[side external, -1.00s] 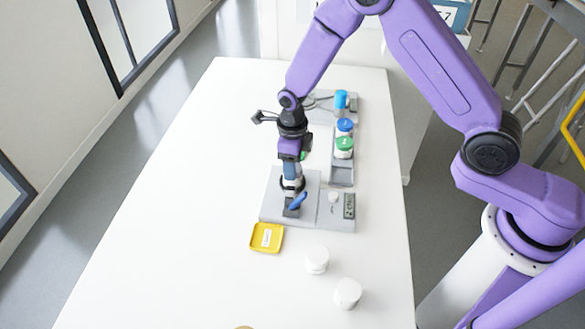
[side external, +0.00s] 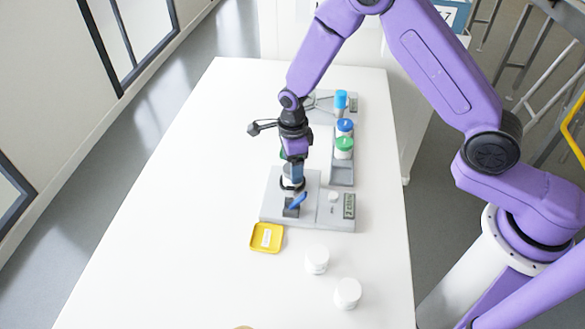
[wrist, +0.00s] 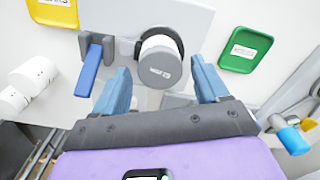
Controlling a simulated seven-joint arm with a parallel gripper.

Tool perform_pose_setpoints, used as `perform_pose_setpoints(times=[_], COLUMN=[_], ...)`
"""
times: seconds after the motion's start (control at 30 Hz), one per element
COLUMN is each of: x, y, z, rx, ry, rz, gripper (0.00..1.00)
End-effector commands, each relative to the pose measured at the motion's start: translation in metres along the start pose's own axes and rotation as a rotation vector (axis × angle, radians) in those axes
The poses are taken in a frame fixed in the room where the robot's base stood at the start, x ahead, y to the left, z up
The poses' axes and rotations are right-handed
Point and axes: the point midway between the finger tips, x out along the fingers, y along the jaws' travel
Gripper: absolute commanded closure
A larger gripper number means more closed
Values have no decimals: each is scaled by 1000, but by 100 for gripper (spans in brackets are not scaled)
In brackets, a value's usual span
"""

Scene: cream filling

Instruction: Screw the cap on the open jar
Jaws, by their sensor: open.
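A white labelled jar (wrist: 160,68) stands in a dark round holder on the grey fixture (side external: 275,210). Contact with the jar cannot be made out. In the side view my gripper (side external: 293,178) is over the fixture and hides most of the jar. No loose cap is clearly seen.
A blue lever (wrist: 89,70) is beside the holder. A yellow tray (side external: 280,239) lies at the fixture's front, and a green tray (wrist: 245,50) is on the other side. Two white jars (side external: 317,260) (side external: 347,293) stand in front. Blue-capped (side external: 344,127) and green-capped (side external: 344,146) jars are in a rack.

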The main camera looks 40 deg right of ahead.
Motion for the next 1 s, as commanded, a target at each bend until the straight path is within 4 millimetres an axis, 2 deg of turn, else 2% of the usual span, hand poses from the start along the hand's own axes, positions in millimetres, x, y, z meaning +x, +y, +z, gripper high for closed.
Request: perform_pose_setpoints(times=[0.4, 0.8, 1.0], x=[0, 0, 0], y=[0, 0, 0], z=[0, 0, 0], rx=[-49, -456, -527], ry=[-1, -5, -6], rz=[0, 0, 0], gripper=[26, 26, 26])
